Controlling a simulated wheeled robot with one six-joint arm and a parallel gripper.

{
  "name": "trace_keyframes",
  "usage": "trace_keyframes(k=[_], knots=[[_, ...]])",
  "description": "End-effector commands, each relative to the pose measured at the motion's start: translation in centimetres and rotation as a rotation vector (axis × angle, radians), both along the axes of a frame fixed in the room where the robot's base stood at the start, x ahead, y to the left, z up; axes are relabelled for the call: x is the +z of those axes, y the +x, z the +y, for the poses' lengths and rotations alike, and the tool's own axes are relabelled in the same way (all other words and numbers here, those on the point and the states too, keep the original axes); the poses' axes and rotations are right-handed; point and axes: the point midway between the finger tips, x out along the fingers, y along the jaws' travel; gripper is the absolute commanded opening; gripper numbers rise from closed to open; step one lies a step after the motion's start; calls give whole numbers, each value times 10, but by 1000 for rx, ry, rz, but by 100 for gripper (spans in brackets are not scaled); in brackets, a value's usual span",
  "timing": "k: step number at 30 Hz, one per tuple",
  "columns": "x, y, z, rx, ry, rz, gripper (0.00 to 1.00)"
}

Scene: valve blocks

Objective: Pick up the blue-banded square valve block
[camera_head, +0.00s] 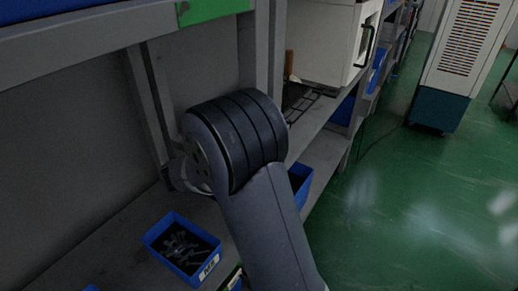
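I see no blue-banded square valve block in this view. My arm fills the middle of the picture, with a thick dark ribbed joint and a grey link running down to the bottom edge. I cannot make out my gripper. The arm hides part of the shelf behind it.
A blue bin (160,231) with dark small parts and a white label stands on the lower shelf (110,250). Another blue bin (304,185) shows partly behind my arm. A white box-shaped appliance (322,40) stands at the back. Green floor (410,220) is open at right.

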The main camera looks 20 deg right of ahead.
Motion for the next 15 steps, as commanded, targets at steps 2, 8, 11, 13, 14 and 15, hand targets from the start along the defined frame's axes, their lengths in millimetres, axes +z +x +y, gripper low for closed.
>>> trace_keyframes(k=[2, 8, 11, 13, 14, 15], knots=[[0, 0, 0, 0, 0, 0, 80], [0, 0, 0, 0, 0, 0, 74], [0, 0, 0, 0, 0, 0, 65], [0, 0, 0, 0, 0, 0, 60], [0, 0, 0, 0, 0, 0, 57], [0, 0, 0, 0, 0, 0, 54]])
